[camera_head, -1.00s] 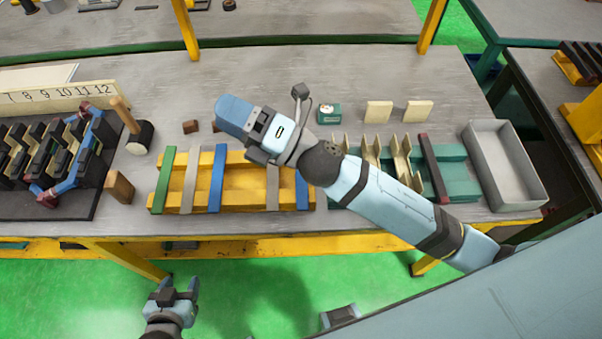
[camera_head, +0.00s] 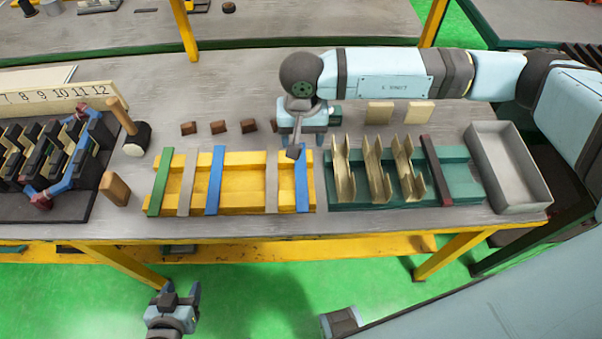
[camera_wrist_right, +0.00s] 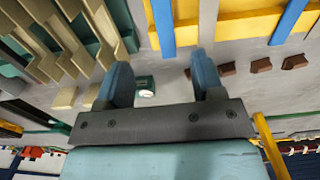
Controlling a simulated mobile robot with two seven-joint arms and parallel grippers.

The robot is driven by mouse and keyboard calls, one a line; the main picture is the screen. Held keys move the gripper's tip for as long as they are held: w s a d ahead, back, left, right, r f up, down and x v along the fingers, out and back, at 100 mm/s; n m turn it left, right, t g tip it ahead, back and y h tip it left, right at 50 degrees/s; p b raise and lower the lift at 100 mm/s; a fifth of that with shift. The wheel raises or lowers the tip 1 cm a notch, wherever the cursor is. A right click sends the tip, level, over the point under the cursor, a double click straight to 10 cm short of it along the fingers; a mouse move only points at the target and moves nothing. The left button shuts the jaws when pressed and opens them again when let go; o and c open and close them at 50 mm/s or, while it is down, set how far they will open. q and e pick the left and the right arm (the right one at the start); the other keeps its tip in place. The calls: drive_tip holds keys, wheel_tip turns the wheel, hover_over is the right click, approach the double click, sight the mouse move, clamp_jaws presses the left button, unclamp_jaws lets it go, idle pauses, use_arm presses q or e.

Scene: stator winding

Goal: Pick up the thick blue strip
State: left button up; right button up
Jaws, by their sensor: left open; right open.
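Two blue strips lie across the yellow tray (camera_head: 253,197) in the head view. One blue strip (camera_head: 215,182) is left of the tray's middle and the other blue strip (camera_head: 302,182) is near its right end. I cannot tell which is thicker. My right gripper (camera_head: 300,146) is at the far edge of the tray, near the right blue strip, and its arm and wrist partly hide it. In the wrist view its two fingers (camera_wrist_right: 160,70) are apart and empty, with a blue strip (camera_wrist_right: 163,25) beyond them. My left gripper (camera_head: 178,295) is open and empty below the table's front edge.
A green strip (camera_head: 160,182) and grey strips (camera_head: 187,184) share the yellow tray. A green tray (camera_head: 345,192) with cream channel pieces stands to the right, then a grey bin (camera_head: 510,165). Small brown blocks (camera_head: 218,127) lie behind.

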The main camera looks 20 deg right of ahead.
drive_tip(key=p, duration=0.1)
hover_over(301, 171)
wheel_tip(301, 171, down, 7)
drive_tip(key=shift+s+d+r, duration=0.1)
drive_tip(key=shift+s+r, duration=0.05)
drive_tip(key=shift+r, duration=0.05)
drive_tip(key=f+p, duration=0.1)
drive_tip(key=f, duration=0.4)
drive_tip(key=shift+w+p, duration=0.2)
drive_tip(key=shift+p, duration=0.2)
drive_tip(key=shift+f, duration=0.15)
drive_tip(key=c, duration=1.1)
